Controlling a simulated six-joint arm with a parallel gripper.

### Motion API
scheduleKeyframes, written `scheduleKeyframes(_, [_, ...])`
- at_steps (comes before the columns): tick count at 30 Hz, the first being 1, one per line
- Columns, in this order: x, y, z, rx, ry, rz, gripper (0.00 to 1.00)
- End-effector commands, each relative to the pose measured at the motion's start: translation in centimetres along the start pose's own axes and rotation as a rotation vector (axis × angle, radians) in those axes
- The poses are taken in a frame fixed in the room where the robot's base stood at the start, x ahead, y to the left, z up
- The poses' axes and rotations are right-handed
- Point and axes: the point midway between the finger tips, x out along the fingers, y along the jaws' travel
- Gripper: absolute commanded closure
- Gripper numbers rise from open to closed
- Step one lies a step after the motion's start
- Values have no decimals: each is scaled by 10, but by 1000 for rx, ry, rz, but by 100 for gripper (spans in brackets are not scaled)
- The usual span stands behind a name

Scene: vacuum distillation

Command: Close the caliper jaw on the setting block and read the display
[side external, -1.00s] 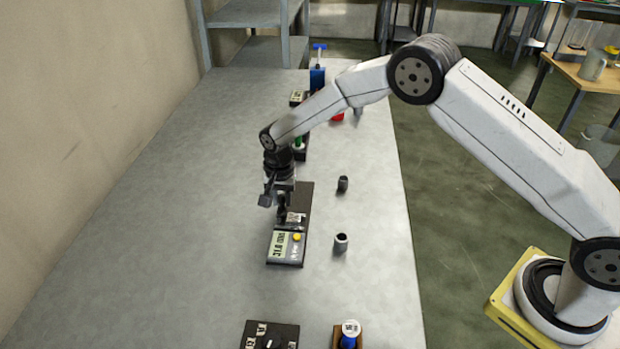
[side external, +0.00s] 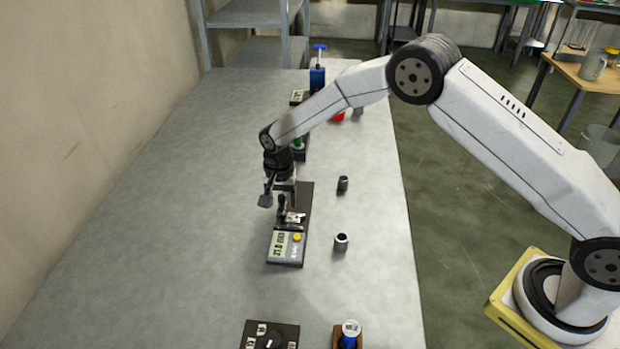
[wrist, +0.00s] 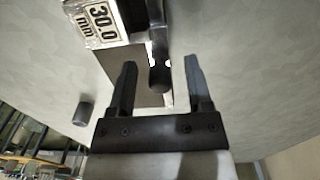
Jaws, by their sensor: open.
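A dark rounded jaw handle (wrist: 160,78) stands between my fingers. My gripper (wrist: 160,66) is open, with a gap on each side of the handle. In the side view my gripper (side external: 280,192) is just above the jaw. The jaw-to-block contact is hidden.
A dark small cylinder (side external: 342,183) and a light-topped cylinder (side external: 341,242) stand right of the caliper. A blue-handled device (side external: 318,75) stands at the back. The bench's left side is clear.

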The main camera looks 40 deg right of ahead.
Motion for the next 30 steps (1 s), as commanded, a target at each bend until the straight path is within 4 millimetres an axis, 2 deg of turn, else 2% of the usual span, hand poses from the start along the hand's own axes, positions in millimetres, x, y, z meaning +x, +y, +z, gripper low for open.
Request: scheduleKeyframes(30, [-51, 0, 0, 0, 0, 0, 35])
